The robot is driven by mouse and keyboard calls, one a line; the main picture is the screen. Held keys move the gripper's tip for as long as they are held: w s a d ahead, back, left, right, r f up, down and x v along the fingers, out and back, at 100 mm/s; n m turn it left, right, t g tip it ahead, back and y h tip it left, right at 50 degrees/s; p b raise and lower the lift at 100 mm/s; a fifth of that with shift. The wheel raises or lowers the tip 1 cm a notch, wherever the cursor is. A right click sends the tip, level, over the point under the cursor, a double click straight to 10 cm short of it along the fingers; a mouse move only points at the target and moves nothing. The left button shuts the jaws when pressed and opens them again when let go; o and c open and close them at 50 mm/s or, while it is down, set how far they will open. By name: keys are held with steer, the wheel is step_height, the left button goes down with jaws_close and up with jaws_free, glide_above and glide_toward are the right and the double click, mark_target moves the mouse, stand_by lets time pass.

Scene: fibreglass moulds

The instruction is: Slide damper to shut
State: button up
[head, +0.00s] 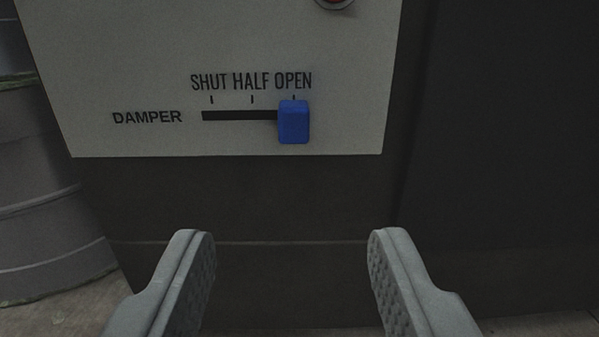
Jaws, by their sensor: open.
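The damper slider is a blue knob (294,122) at the right end of a black horizontal slot (238,115). It stands under the OPEN mark. The SHUT mark is at the slot's left end and HALF is between them. The slot is on a pale panel (120,60) with the word DAMPER to its left. My gripper (290,240) is open and empty, its two grey fingers wide apart. In the picture its fingertips are below the knob and the panel's lower edge, one to each side, not touching the knob.
A dark surface (260,200) lies below the panel. A grey ribbed drum (45,200) stands at the left. The space around the knob looks clear.

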mark_target(294, 119)
steer(key=w, duration=1.7)
steer(key=shift+w+f, duration=0.1)
steer(key=shift+w, duration=0.1)
